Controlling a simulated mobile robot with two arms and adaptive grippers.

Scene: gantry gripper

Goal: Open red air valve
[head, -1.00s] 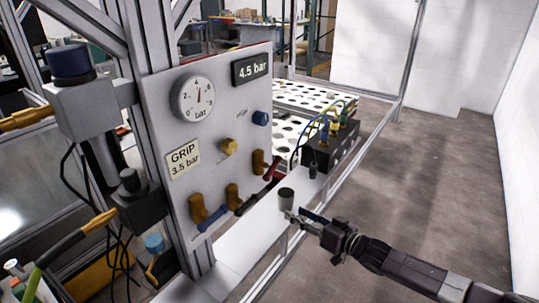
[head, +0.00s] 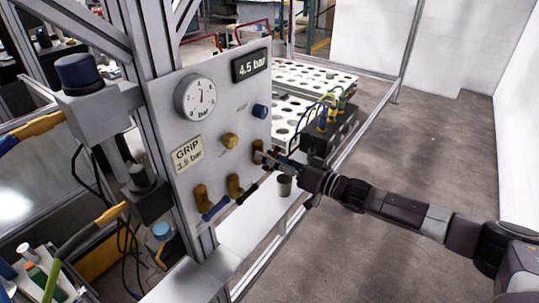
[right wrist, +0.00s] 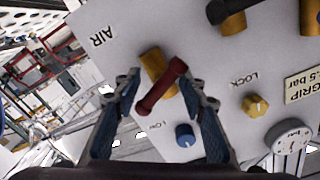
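The air valve has a brass body (head: 258,147) at the right edge of the grey panel (head: 215,125). In the right wrist view its red handle (right wrist: 163,88) slants across the brass body (right wrist: 153,62), below the AIR label. My right gripper (head: 272,160) is at this valve and hides most of the red handle in the head view. In the right wrist view my right gripper (right wrist: 163,78) is open, with one finger on each side of the red handle. Whether a finger touches the handle I cannot tell. My left gripper is not in view.
A gauge (head: 201,96), a 4.5 bar display (head: 251,65), a yellow knob (head: 230,141) and a blue knob (head: 259,112) are on the panel. Valves with blue (head: 215,209) and black (head: 247,193) handles sit lower. A dark cup (head: 285,185) stands below my right gripper.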

